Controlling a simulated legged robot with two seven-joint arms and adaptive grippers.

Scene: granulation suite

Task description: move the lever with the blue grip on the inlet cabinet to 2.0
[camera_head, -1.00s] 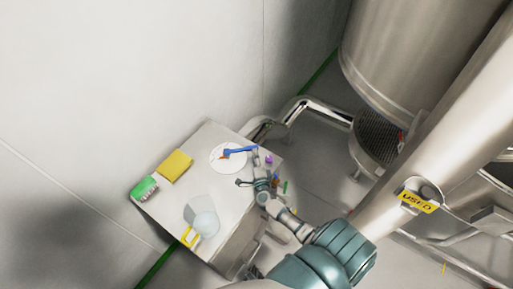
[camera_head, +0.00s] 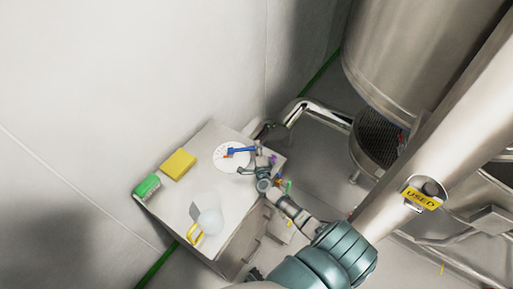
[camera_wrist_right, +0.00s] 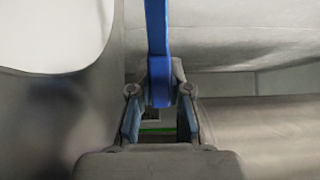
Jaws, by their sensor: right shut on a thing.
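The inlet cabinet (camera_head: 183,212) shows in the head view with a white round dial (camera_head: 223,163) on its pale top. The lever's blue grip (camera_head: 242,150) lies across the dial's upper right, and a small red-orange mark shows at its left end. The dial's numbers are too small to read. My right gripper (camera_head: 257,164) is at the right end of the blue grip. In the right wrist view the blue grip (camera_wrist_right: 158,45) runs down from the top edge to between the fingertips of my right gripper (camera_wrist_right: 160,96), which is shut on it. My left gripper is not in view.
A yellow block (camera_head: 179,164), a green-topped brush (camera_head: 147,187) and a clear vessel with a yellow handle (camera_head: 195,235) sit on the cabinet's left part. Small coloured items lie right of my gripper. Steel pipes and vessels (camera_head: 400,60) stand at the right.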

